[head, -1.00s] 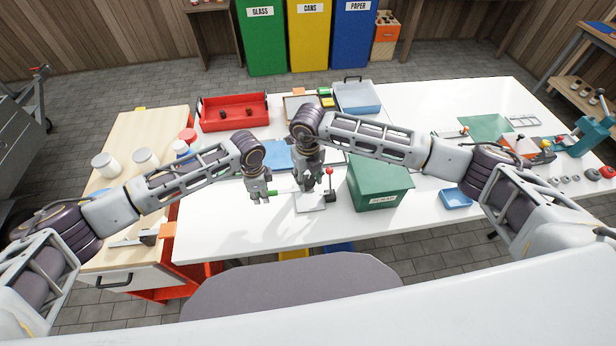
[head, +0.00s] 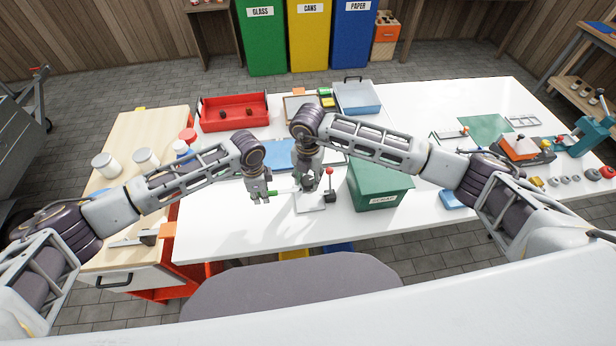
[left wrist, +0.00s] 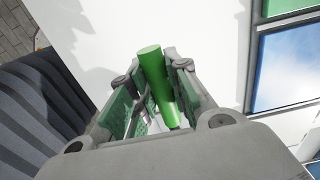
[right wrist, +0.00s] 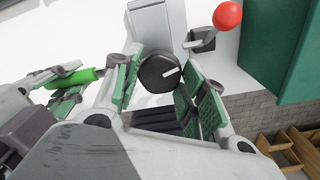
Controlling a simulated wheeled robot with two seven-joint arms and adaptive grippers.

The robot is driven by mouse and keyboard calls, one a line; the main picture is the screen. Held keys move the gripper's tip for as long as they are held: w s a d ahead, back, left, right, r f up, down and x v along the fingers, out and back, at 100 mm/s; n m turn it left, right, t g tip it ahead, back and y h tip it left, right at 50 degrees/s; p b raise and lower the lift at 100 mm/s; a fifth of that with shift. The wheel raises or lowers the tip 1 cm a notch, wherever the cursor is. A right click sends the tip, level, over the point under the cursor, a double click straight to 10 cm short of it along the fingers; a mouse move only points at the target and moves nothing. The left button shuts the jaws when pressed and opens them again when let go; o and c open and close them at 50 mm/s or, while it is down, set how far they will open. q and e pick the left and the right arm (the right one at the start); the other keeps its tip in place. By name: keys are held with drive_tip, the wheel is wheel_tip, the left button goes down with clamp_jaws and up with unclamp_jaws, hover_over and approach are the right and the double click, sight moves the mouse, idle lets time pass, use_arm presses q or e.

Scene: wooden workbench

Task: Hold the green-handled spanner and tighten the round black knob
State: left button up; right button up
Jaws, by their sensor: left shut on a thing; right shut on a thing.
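My left gripper (head: 261,197) is shut on the green handle (left wrist: 158,75) of the spanner, which sticks up between its pads in the left wrist view. The spanner's pale metal part points right toward my right gripper in the head view; its far end is hidden. The green handle (right wrist: 72,78) also shows at the left of the right wrist view. My right gripper (head: 308,184) is shut on the round black knob (right wrist: 158,73), which sits between its padded fingers and carries a white mark. The knob is at the end of a grey-white fixture (right wrist: 152,25).
A red-ball lever (head: 329,180) stands close to the right of my right gripper. A green box (head: 380,183) is just beyond it. A blue panel (head: 275,155) lies behind my grippers. The white bench (head: 240,235) is clear in front.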

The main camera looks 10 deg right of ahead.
sight(308, 180)
use_arm(q)
drive_tip(key=shift+f, duration=0.1)
use_arm(e)
drive_tip(key=shift+w+r+m, duration=0.1)
drive_tip(key=shift+r+m, duration=0.05)
drive_tip(key=shift+m, duration=0.7)
drive_tip(key=shift+w+r+m, duration=0.1)
drive_tip(key=shift+m, duration=0.75)
drive_tip(key=o, duration=1.1)
drive_tip(key=shift+s+f, duration=0.15)
drive_tip(key=shift+c, duration=0.2)
wheel_tip(308, 180, up, 12)
